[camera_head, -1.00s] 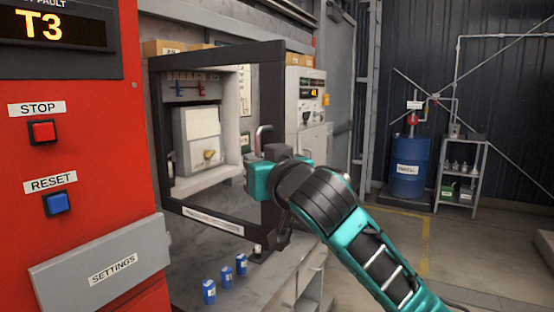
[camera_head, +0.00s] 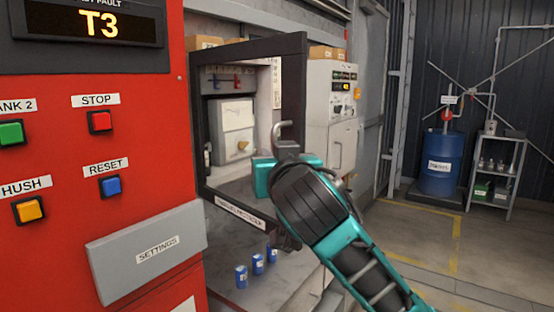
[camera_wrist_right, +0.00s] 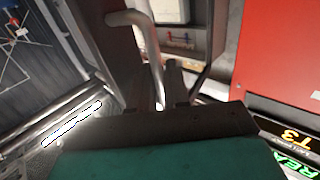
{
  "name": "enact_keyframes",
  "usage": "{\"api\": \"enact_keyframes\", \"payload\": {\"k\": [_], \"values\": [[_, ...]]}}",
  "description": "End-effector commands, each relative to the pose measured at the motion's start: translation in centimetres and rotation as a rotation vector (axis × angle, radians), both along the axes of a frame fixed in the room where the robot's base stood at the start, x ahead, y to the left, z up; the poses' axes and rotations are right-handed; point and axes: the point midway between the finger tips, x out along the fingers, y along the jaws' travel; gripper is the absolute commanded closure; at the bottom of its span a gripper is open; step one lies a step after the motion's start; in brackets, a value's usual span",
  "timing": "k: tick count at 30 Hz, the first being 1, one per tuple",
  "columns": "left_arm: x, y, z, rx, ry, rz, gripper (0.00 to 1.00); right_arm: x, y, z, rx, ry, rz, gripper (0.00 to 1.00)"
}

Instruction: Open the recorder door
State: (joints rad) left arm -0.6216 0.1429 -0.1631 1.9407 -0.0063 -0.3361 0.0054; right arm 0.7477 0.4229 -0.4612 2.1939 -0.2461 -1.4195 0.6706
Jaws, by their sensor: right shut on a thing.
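The recorder door (camera_head: 292,90) is a dark frame with a window, standing swung out from the recorder (camera_head: 233,125) behind it. A label strip runs along its bottom bar. My right gripper (camera_head: 286,154) is at the door's outer edge, shut on the bent grey door handle (camera_head: 281,131). The handle's top sticks up above the fingers. In the right wrist view the handle (camera_wrist_right: 148,48) runs down to my right gripper (camera_wrist_right: 166,98), where the fingers partly hide it. My left gripper is not in view.
A red panel (camera_head: 60,150) with buttons and a grey settings cover (camera_head: 148,243) stands close on the left. Several blue cans (camera_head: 257,264) stand on the bench below the door. A blue drum (camera_head: 438,165) and a shelf (camera_head: 495,170) are far right. The floor between is clear.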

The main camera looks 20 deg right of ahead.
Motion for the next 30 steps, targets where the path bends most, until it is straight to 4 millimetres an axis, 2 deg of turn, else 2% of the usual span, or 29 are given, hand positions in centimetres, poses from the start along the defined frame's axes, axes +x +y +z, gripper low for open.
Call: {"api": "enact_keyframes", "payload": {"k": [2, 3, 6, 17, 22, 28, 30], "values": [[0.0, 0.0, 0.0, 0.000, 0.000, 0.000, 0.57, 0.0, 0.0, 0.0, -0.002, 0.000, 0.001, 1.00], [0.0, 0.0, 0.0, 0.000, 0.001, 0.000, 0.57, 0.0, 0.0, 0.0, -0.002, 0.000, 0.001, 0.80], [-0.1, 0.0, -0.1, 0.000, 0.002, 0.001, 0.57, 0.0, 0.0, 0.0, -0.002, 0.000, 0.001, 0.70], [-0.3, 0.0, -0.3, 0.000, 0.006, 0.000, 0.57, -0.6, 0.2, 0.0, 0.000, -0.001, 0.002, 0.70], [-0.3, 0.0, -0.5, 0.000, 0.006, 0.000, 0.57, -3.2, 0.7, -0.1, 0.003, -0.003, 0.005, 0.70], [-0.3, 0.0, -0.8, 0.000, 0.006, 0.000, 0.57, -7.8, 1.7, 0.0, 0.004, -0.003, 0.007, 0.70], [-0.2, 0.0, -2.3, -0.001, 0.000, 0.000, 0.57, -8.2, 1.7, -0.6, 0.005, -0.007, 0.001, 0.70]]}}
